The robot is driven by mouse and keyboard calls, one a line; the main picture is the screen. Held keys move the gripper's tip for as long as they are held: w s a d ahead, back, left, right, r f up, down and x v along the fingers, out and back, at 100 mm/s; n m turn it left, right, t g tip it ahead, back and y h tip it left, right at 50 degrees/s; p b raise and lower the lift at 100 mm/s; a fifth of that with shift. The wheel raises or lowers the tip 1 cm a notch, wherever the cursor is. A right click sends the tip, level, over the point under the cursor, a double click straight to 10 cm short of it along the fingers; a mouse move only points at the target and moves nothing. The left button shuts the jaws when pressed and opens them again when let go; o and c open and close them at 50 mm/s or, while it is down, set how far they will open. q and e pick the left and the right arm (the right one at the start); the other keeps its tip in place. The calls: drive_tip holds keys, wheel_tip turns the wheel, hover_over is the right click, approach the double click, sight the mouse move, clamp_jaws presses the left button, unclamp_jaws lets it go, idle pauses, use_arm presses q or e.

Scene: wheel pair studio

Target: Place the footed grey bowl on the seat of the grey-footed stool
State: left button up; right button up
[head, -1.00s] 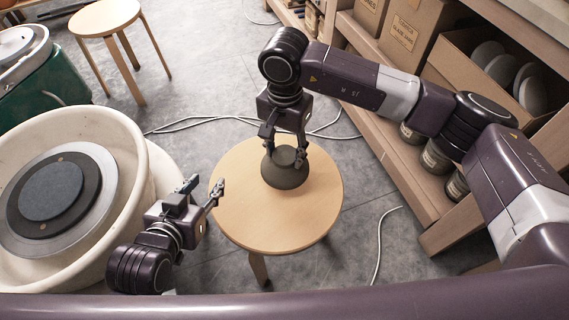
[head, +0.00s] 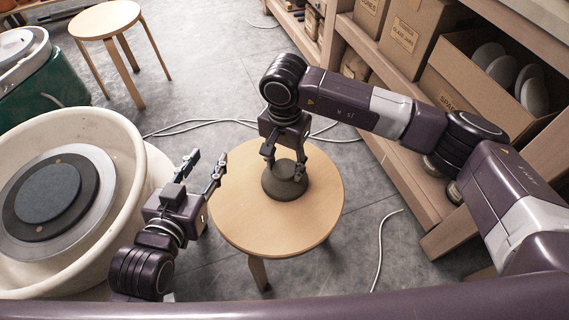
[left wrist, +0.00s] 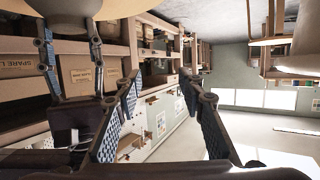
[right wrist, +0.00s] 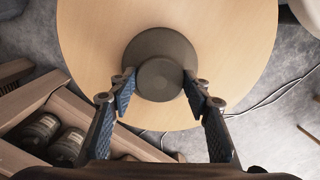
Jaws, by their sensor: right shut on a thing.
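The footed grey bowl (head: 284,184) is upside down over the near stool's seat (head: 240,212), foot upward, towards the seat's far side. It looks at or very near the seat; I cannot tell whether it touches. My right gripper (right wrist: 160,85) comes from above and is shut on the bowl's foot, one finger on each side; the bowl (right wrist: 160,46) is dark and round in the right wrist view. My left gripper (head: 206,160) is open and empty, left of the stool. The near stool's feet are too unclear to show their colour.
A second wooden stool (head: 104,20) stands at the back left. A potter's wheel in a cream basin (head: 130,130) is close on the left. Wooden shelving with cardboard boxes (head: 412,35) lines the right. A white cable (head: 380,250) lies on the floor.

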use_arm(q)
drive_tip(key=shift+w+r, duration=0.1)
drive_tip(key=shift+r, duration=0.1)
use_arm(e)
drive_tip(key=o, duration=1.6)
use_arm(q)
drive_tip(key=shift+r, duration=0.15)
use_arm(e)
drive_tip(key=shift+o, duration=0.2)
